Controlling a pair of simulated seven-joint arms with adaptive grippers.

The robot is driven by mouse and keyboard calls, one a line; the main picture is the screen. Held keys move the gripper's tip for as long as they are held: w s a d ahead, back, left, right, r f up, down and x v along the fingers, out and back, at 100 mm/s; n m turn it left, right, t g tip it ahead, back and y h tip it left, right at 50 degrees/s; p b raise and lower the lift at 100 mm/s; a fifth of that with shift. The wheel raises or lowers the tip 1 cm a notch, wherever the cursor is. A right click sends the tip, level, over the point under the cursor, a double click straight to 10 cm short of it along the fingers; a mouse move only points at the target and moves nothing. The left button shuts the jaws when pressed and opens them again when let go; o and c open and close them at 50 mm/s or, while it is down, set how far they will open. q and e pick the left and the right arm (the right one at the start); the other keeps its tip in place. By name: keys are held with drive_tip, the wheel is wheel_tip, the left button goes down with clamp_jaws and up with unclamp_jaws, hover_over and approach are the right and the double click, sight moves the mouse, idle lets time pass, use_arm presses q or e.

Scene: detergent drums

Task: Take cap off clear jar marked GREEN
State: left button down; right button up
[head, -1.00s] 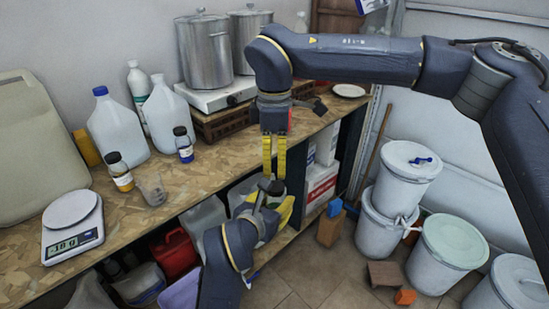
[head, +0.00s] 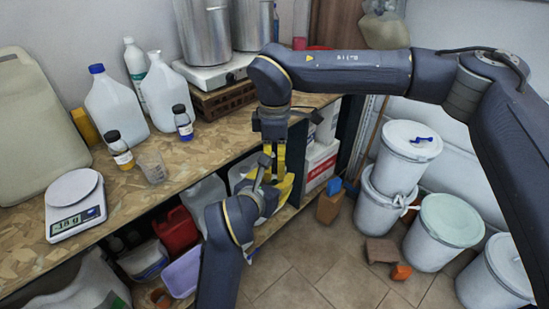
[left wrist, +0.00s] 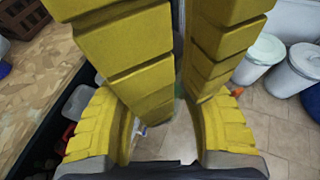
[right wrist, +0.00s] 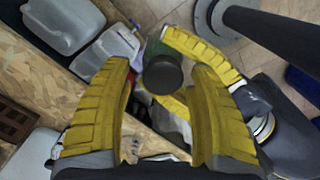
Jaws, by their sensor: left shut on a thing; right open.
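My left gripper (left wrist: 160,128) is shut on a small jar, held in the air in front of the bench. In the right wrist view its dark round cap (right wrist: 163,76) faces the camera, with a greenish bit of the jar (right wrist: 154,48) beside it. The label cannot be read. My right gripper (head: 273,172) points down over the left one. Its fingers are open, with the cap between them in the right wrist view (right wrist: 162,100); I cannot tell whether they touch it. In the left wrist view the right fingers hide most of the jar.
On the bench (head: 100,200) stand a jar with an orange-yellow label (head: 120,152), a blue-labelled jar (head: 183,124), a beaker (head: 152,167), a scale (head: 75,205) and white jugs (head: 117,105). White drums (head: 402,160) stand on the floor at right.

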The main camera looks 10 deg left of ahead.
drive_tip(key=shift+w, duration=0.1)
clamp_jaws()
idle(0.3)
